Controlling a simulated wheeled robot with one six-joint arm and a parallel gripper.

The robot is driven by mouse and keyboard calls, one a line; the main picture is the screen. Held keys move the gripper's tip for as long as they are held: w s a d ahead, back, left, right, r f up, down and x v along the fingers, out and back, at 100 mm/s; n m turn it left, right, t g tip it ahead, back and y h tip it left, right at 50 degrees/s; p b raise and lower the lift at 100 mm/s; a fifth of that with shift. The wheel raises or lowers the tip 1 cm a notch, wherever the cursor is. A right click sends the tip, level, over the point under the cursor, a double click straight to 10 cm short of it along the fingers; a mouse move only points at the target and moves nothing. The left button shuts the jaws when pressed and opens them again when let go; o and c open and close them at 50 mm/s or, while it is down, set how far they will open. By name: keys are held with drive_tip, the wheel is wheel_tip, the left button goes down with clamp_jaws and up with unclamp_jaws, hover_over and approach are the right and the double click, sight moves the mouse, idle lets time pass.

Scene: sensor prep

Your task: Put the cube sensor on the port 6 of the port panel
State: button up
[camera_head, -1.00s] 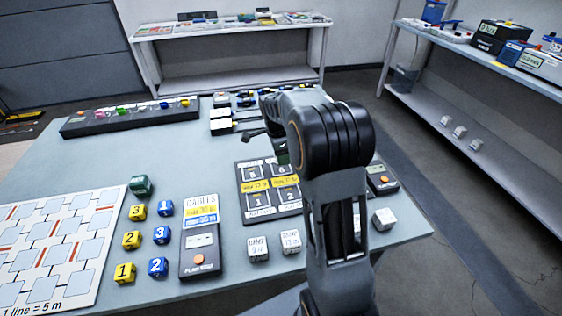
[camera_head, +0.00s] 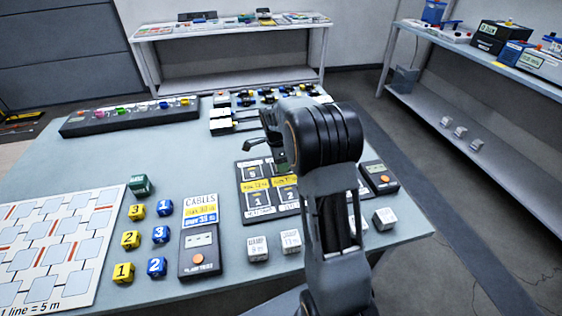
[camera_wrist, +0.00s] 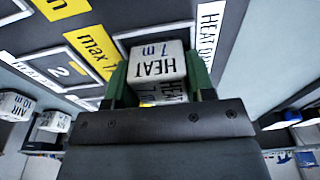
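The cube sensor (camera_wrist: 157,62), a white cube lettered "HEAT 7 m", sits between the two green fingers of my gripper (camera_wrist: 160,80) in the wrist view. The fingers press close on both its sides. It is over or on a white-outlined port of the dark port panel (camera_wrist: 92,18); whether it touches the panel cannot be told. In the head view the port panel (camera_head: 262,214) shows ports 1, 2 and 5. My gripper (camera_head: 275,150) is at the panel's far right part, and my arm hides port 6 and the cube.
Two white cubes, lettered "DAMP" (camera_head: 257,248) and with unclear lettering (camera_head: 291,241), stand in front of the panel. Another white cube (camera_head: 385,218) is at right. Blue and yellow numbered cubes (camera_head: 131,239) and a cable meter (camera_head: 199,254) lie left. A second meter (camera_head: 379,177) is right.

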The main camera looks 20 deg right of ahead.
drive_tip(key=o, duration=0.4)
drive_tip(key=shift+o, duration=0.2)
drive_tip(key=shift+r, duration=0.1)
wheel_tip(320, 180, up, 12)
drive_tip(key=a+p, duration=0.2)
drive_tip(key=s+a+n+t, duration=0.1)
drive_tip(key=s+a+n, duration=0.2)
drive_tip(key=s+n, duration=0.3)
drive_tip(key=s+a+f+n+t+y, duration=0.1)
drive_tip(key=s+a+n, duration=0.1)
drive_tip(key=s+n, duration=0.5)
drive_tip(key=s+a+f+n+t, duration=0.1)
drive_tip(key=s+a+n, duration=0.2)
drive_tip(key=s+n, duration=0.4)
drive_tip(key=shift+s+a+f, duration=0.2)
drive_tip(key=shift+s+a, duration=0.15)
drive_tip(key=shift+s, duration=0.55)
drive_tip(key=shift+s, duration=0.1)
